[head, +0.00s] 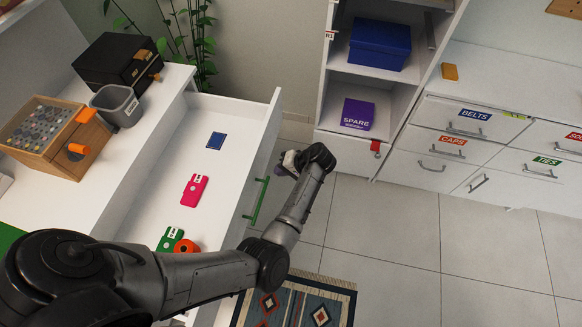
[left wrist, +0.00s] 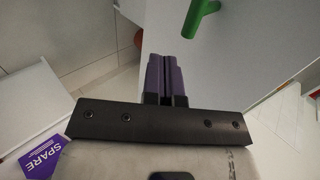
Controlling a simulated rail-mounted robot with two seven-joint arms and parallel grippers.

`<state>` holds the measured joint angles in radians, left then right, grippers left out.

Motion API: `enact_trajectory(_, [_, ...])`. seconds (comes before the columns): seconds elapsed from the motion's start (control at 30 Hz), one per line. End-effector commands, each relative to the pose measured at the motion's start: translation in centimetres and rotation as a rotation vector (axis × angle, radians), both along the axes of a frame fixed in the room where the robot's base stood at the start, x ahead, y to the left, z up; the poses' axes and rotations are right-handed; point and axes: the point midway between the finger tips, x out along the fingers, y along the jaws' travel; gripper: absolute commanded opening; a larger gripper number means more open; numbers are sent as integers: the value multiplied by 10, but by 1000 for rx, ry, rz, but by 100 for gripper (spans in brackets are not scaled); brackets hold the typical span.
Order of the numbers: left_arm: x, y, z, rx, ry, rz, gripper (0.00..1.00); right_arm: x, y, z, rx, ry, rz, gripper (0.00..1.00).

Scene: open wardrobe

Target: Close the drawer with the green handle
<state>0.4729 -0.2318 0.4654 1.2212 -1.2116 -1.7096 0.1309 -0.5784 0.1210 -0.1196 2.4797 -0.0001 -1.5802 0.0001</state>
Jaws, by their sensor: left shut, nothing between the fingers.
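The white drawer (head: 262,150) at the left stands open, pulled out from its cabinet. Its green handle (head: 259,200) is a bar on the drawer's outer front face. My left arm reaches over the drawer's near end and past its front. My left gripper (head: 281,171) is beyond the front panel, a little past the handle's far end. In the left wrist view its purple fingers (left wrist: 163,75) are shut together with nothing between them. The drawer front (left wrist: 215,60) lies ahead there, with part of the green handle (left wrist: 200,17) at the top. Contact cannot be told. My right gripper is out of view.
The drawer holds a pink phone-like item (head: 194,190), a blue card (head: 216,141), a green item (head: 170,239) and an orange roll (head: 186,247). A shelf unit with a purple SPARE box (head: 358,114) stands beyond. The tiled floor (head: 400,230) at right is clear; a rug (head: 300,300) lies nearby.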

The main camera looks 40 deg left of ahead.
Motion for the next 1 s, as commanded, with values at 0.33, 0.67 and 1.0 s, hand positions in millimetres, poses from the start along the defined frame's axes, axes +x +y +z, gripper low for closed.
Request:
enact_trajectory(0.33, [-20,33,-6,0,0,0,0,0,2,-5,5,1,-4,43])
enact_trajectory(0.67, [-23,39,-5,-1,-1,0,0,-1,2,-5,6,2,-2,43])
enact_trajectory(1.0, [-26,43,-4,0,0,0,0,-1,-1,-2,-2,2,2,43])
